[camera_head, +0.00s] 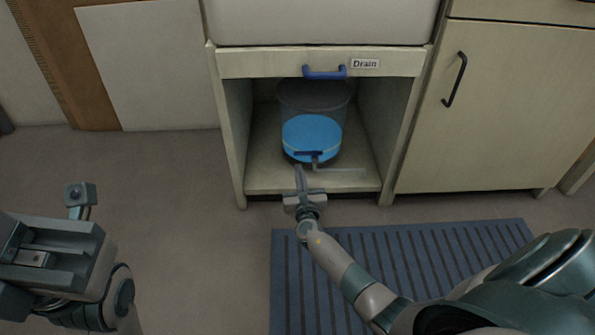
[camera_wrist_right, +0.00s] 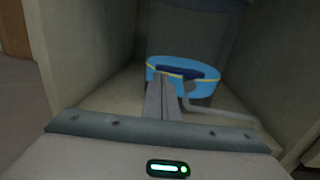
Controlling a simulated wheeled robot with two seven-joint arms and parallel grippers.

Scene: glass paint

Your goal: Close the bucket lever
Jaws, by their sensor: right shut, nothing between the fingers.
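A dark grey bucket (camera_head: 314,97) with a light blue round front part (camera_head: 311,133) stands in the open cabinet under the sink. A dark blue lever (camera_head: 309,154) sits low on the front of the blue part. It also shows in the right wrist view as a dark blue bar (camera_wrist_right: 180,72). My right gripper (camera_head: 299,172) is shut and empty, its fingers pointing into the cabinet just left of the lever. In the right wrist view the fingertips (camera_wrist_right: 164,82) overlap the lever's lower edge; I cannot tell whether they touch it. My left gripper shows no clear fingers.
The open cabinet (camera_head: 234,130) has side walls close around the bucket. A blue handle (camera_head: 324,73) and a "Drain" label (camera_head: 365,63) are on the panel above. A thin grey pipe (camera_head: 342,170) runs right from below the lever. A striped blue mat (camera_head: 440,255) lies in front.

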